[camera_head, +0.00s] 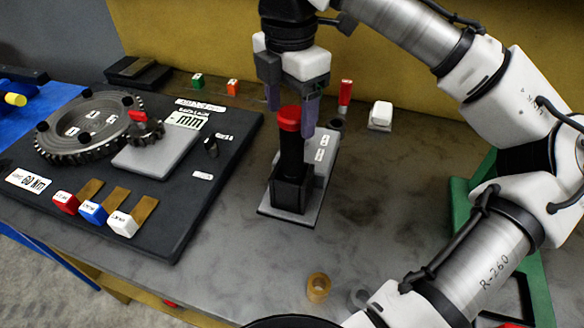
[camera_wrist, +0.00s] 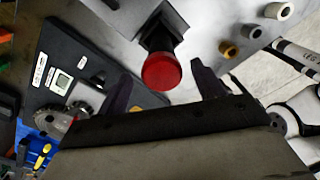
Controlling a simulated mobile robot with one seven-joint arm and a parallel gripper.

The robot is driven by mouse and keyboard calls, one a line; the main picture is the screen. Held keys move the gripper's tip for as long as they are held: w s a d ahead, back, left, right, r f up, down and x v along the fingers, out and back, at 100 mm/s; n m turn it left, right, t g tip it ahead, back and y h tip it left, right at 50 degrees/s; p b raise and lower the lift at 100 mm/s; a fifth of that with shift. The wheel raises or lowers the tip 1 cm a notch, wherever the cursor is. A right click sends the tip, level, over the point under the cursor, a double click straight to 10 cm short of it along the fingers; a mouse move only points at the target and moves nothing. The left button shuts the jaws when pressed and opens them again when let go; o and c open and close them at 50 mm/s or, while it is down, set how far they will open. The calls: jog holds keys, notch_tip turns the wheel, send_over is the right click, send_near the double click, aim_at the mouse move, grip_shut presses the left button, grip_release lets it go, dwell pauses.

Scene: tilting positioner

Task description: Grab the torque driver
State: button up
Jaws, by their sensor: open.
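The torque driver (camera_head: 292,152) stands upright with a black body and a red cap, its lower end in a black square holder (camera_head: 291,194) on a grey base plate. In the wrist view its red cap (camera_wrist: 161,72) shows between the two fingers. My gripper (camera_head: 290,121) is open and points down over the driver, with its fingertips at about the height of the cap, one on each side. In the wrist view my gripper (camera_wrist: 161,77) also shows open. I cannot tell whether either finger touches the driver.
A dark board (camera_head: 185,212) with a large gear (camera_head: 85,128) and coloured blocks lies to the left. A brass ring (camera_head: 318,288) sits near the front edge. A white block (camera_head: 381,114) and a red upright piece (camera_head: 346,93) stand behind. A green frame (camera_head: 470,205) is at right.

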aim_at(291, 130)
notch_tip(291, 130, down, 4)
jog(key=shift+s+d+f, duration=0.1)
jog(key=shift+f, duration=0.1)
jog(key=shift+c, duration=0.2)
grip_shut()
